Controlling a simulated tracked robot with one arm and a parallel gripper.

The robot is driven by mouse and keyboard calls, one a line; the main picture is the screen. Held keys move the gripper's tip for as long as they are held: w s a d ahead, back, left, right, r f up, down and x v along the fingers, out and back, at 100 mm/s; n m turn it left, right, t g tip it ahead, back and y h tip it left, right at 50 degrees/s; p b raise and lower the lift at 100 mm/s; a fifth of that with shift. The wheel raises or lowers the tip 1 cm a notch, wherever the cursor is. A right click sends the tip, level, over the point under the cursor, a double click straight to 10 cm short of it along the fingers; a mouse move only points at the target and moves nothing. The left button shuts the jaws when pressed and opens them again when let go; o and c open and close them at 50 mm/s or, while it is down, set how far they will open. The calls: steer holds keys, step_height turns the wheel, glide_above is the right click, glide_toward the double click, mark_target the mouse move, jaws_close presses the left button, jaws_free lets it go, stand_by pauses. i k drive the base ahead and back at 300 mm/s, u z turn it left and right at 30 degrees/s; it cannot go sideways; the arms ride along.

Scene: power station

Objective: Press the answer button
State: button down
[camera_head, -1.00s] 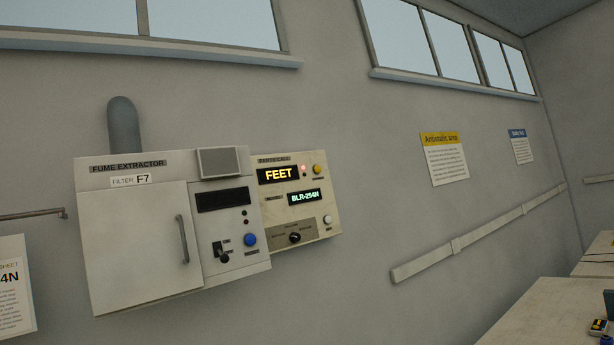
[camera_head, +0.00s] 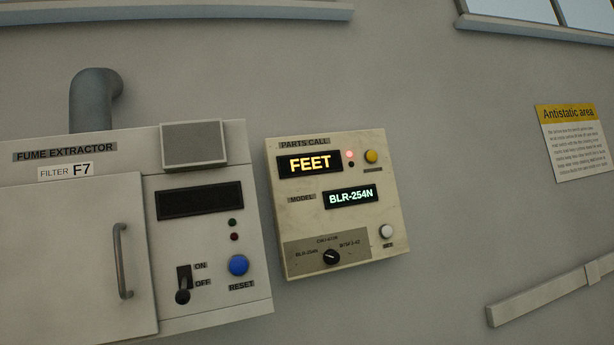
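The cream Parts Call panel (camera_head: 300,225) is on the wall at the middle of the view. Its upper display (camera_head: 310,163) reads FEET in amber. Its Model display (camera_head: 351,197) reads BLR-254N in green. A round yellow button (camera_head: 371,156) is at the panel's upper right, and a round white button (camera_head: 386,231) is lower right. The small labels under both buttons are too blurred to read, so I cannot tell which is the answer button. A red lamp (camera_head: 350,154) glows beside the yellow button. A dark selector knob (camera_head: 331,257) is at the bottom. My gripper is not in view.
The fume extractor (camera_head: 160,310) is left of the panel, with a door handle (camera_head: 122,261), a toggle switch (camera_head: 183,285) and a blue Reset button (camera_head: 238,265). A wall rail (camera_head: 545,290) and an Antistatic area sign (camera_head: 574,143) are at right. Bare wall lies between.

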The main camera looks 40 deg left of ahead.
mark_target(371, 155)
steer(key=u, duration=0.6)
steer(key=i, duration=1.05)
steer(key=u, duration=0.7)
steer(key=k, duration=0.85)
steer(key=u, duration=0.2)
steer(key=i, duration=0.9)
steer(key=z, duration=0.1)
